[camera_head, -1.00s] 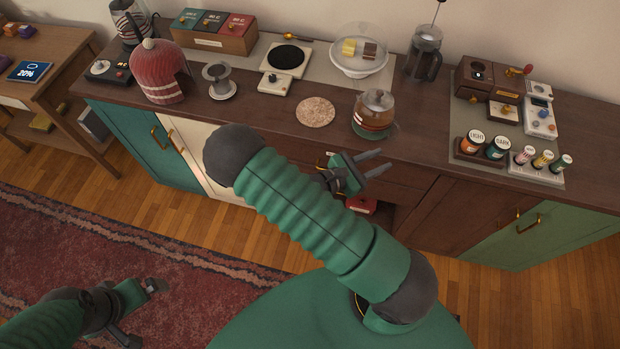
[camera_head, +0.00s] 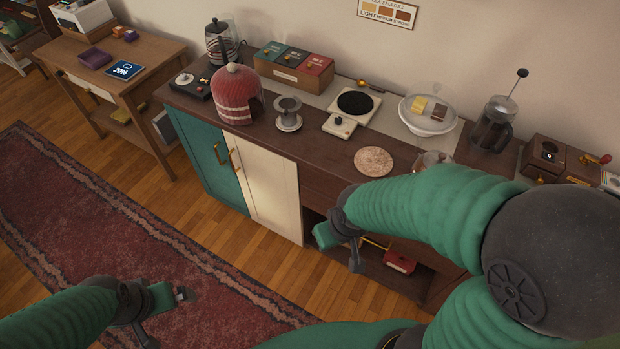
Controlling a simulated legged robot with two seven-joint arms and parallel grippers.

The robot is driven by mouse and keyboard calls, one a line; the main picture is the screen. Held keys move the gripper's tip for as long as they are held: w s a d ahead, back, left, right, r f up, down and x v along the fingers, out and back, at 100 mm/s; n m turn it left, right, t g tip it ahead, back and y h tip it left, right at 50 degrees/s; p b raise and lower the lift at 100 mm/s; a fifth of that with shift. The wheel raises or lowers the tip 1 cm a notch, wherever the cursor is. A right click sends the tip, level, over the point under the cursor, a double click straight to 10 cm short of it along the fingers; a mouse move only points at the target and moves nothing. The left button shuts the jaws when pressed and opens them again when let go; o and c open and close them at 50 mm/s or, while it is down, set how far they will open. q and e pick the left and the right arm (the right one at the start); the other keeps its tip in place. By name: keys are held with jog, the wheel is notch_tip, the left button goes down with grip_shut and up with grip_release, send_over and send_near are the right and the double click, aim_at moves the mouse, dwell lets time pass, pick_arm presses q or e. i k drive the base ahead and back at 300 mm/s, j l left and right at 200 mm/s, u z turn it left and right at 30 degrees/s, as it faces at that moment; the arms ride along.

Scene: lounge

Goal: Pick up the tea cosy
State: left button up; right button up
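The tea cosy (camera_head: 236,97) is a red knitted dome with pale stripes and a white bobble on top. It stands upright on the dark wooden sideboard (camera_head: 330,146), towards its left end. My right gripper (camera_head: 338,252) is in front of the sideboard, below the top's front edge, to the right of the cosy and apart from it. Its fingers are partly hidden and I cannot tell their opening. My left gripper (camera_head: 170,318) is low over the rug at the lower left, far from the cosy. Its fingers look spread, with nothing between them.
A metal dripper (camera_head: 288,115) stands just right of the cosy. A box of tins (camera_head: 292,70) and a kettle (camera_head: 220,42) stand behind it, and a black device (camera_head: 190,86) is to its left. A round cork mat (camera_head: 374,161) lies further right. Rug (camera_head: 120,230) and floor are clear in front.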

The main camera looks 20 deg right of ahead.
aim_at(234, 84)
jog(key=z, duration=1.75)
jog(key=u, duration=1.5)
jog(key=i+j+z, duration=0.25)
jog(key=i+j, duration=0.25)
jog(key=j, duration=0.15)
jog(key=i+j+z, duration=0.15)
jog(key=j, duration=0.25)
jog(key=i+j+z, duration=0.1)
jog(key=i+j, duration=0.15)
jog(key=j, duration=0.1)
